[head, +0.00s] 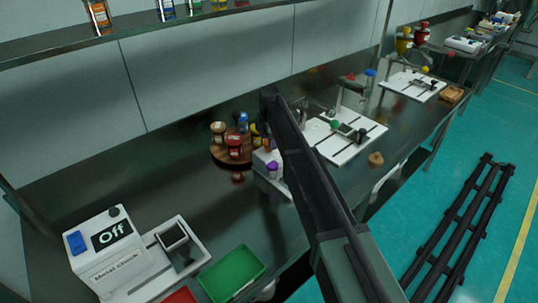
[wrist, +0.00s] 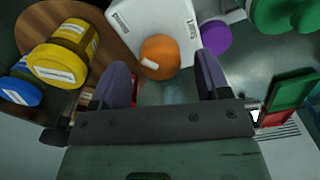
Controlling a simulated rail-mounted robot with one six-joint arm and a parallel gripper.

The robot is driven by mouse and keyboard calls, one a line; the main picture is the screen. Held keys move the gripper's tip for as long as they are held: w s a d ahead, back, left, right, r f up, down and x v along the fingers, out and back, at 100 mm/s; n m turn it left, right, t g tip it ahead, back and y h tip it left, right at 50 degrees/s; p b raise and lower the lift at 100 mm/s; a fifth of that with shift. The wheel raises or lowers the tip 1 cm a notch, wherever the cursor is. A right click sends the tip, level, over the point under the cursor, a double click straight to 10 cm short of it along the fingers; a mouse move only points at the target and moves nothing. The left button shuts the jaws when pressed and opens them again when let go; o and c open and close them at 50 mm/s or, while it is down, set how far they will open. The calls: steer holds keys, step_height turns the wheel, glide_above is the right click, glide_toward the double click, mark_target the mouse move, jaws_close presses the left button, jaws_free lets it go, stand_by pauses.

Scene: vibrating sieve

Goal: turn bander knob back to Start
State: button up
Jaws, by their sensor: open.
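A white box (wrist: 145,18) with small labels lies ahead of my gripper in the wrist view. An orange round knob (wrist: 158,57) shows at its near edge, in line with the gap between the fingers. A purple knob (wrist: 215,37) is to its right. In the head view the white box (head: 262,160) and purple knob (head: 272,167) stand beside my arm, which hides part of the box. My gripper (wrist: 160,65) is open, with nothing visibly held; contact with the orange knob cannot be told.
A round wooden stand (head: 218,153) with several jars is left of the box. A green knob (wrist: 270,14) and a green-red block (wrist: 290,95) are at the wrist view's right. A metal check machine (head: 112,255) reading Off and a green tray (head: 232,273) are nearer.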

step_height(320, 180, down, 2)
steer(key=shift+f+b, duration=0.15)
steer(key=shift+b, duration=0.25)
steer(key=c, duration=0.9)
steer(key=shift+c, duration=0.2)
